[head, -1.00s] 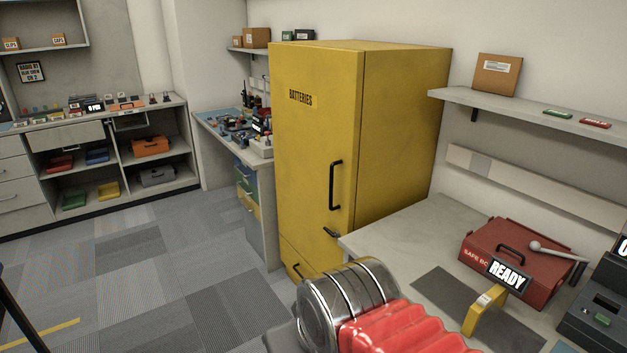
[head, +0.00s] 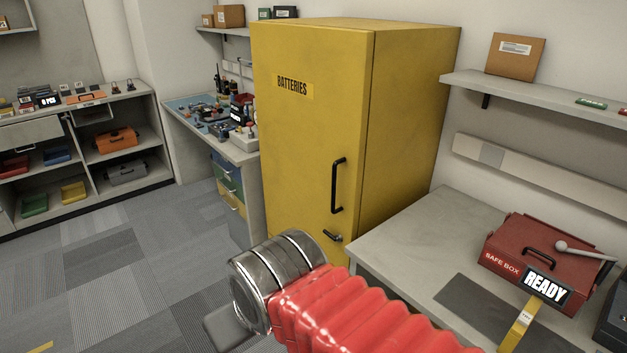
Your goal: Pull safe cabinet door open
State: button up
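The safe cabinet (head: 410,130) is a tall yellow metal cabinet labelled "BATTERIES", in the middle of the head view. Its door (head: 300,140) looks shut. A long black vertical handle (head: 338,185) sits near the door's right edge. A smaller dark latch (head: 332,236) is below it. My arm, with a red ribbed sleeve and a silver joint, reaches in from the bottom and covers the cabinet's lower part. No gripper fingers show, so I cannot tell where my gripper is relative to the handle.
A grey counter (head: 420,240) stands right of the cabinet, with a red safe box (head: 530,245) and a "READY" sign (head: 546,285) on it. A wall shelf (head: 550,95) is above. A cluttered workbench (head: 245,155) is left of the cabinet. Open carpeted floor (head: 120,260) lies at left.

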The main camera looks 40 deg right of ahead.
aim_at(312, 84)
jog(key=u, duration=0.15)
jog(key=i, duration=0.85)
jog(key=u, duration=0.15)
